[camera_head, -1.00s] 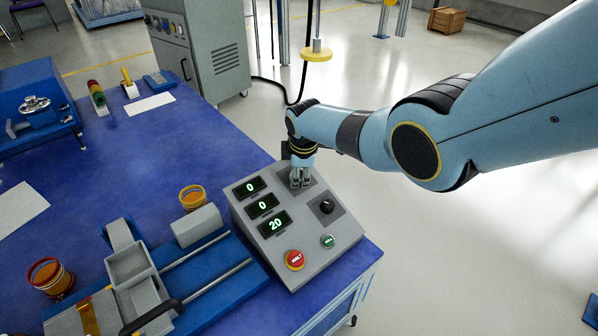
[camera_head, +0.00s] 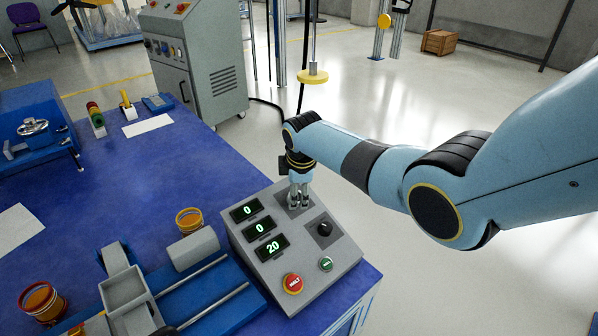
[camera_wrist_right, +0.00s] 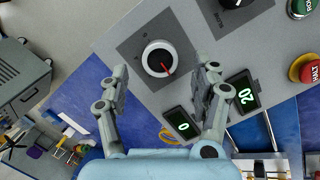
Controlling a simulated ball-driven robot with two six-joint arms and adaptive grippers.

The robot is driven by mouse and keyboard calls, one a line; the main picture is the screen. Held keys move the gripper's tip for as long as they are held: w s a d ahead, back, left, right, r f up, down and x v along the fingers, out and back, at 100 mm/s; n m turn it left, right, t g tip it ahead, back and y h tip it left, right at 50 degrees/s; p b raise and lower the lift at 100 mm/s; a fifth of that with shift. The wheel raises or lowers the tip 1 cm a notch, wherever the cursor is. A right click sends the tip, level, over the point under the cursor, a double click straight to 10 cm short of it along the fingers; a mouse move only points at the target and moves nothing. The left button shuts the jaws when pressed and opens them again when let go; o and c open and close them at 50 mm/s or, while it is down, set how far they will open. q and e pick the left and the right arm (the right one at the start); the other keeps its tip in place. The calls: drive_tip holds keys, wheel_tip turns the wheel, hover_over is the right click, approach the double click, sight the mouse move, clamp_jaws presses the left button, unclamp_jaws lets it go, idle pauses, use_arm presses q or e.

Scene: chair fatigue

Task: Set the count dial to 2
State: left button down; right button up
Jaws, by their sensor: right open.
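The grey control box (camera_head: 277,276) stands on the blue table's right end. Its displays (camera_head: 259,228) read 0, 0 and 20 from top to bottom. My right gripper (camera_head: 299,203) is over the upper dial, which it hides in the head view. In the right wrist view a round dial (camera_wrist_right: 159,58) with a white rim and a red pointer lies just beyond the open fingers of this gripper (camera_wrist_right: 164,88), apart from them. A second black dial (camera_head: 325,229) sits lower on the panel. My left gripper is not in view.
A red HALT button (camera_head: 292,283) and a green button (camera_head: 326,264) are on the box's lower part. A grey fixture with rails (camera_head: 206,284) and an orange-rimmed cup (camera_head: 189,220) stand left of the box. Open floor lies to the right.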

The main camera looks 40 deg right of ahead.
drive_tip(key=v, duration=0.9)
drive_tip(key=shift+s, duration=0.1)
